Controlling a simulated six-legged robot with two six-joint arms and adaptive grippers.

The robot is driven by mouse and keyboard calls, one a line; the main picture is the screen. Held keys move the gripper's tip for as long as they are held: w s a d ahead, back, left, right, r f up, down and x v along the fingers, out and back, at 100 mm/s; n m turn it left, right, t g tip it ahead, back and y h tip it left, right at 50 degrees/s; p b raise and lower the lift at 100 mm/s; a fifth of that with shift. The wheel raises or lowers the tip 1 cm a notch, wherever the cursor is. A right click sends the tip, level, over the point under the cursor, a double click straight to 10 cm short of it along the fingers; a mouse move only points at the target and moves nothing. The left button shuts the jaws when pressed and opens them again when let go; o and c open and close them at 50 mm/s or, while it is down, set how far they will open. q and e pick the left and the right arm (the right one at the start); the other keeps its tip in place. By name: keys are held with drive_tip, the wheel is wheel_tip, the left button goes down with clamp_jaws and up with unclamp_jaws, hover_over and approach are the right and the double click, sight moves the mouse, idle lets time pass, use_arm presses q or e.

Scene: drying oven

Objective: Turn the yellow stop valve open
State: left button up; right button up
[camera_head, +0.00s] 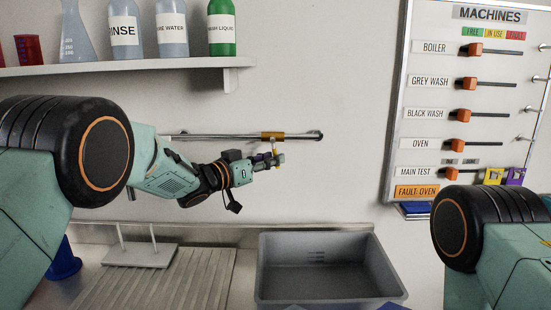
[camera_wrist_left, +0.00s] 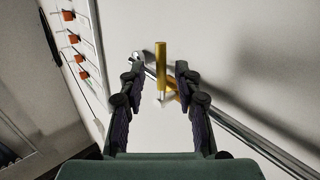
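The yellow stop valve (camera_head: 272,135) sits near the right end of a metal wall pipe. A short stem hangs below its yellow part. In the left wrist view, the valve's yellow bar (camera_wrist_left: 160,66) stands between the two fingers of my left gripper. My left gripper (camera_head: 279,160) is at the valve, just below the pipe. Its fingers are spread, with a gap visible on each side of the bar. It partly covers the valve's lower end in the head view. My right gripper is out of view; only part of my right arm shows at lower right.
The metal pipe (camera_head: 222,137) runs along the wall. A shelf (camera_head: 120,69) with bottles hangs above left. A grey basin (camera_head: 325,301) and a ribbed drainboard (camera_head: 160,285) lie below. A machines board (camera_head: 425,65) hangs at right. The wall around the valve is clear.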

use_arm(q)
drive_tip(key=x, duration=0.2)
drive_tip(key=shift+w+d, duration=0.25)
drive_tip(key=shift+d, duration=0.1)
drive_tip(key=shift+a, duration=0.25)
drive_tip(key=shift+d, duration=0.1)
clamp_jaws()
idle(0.4)
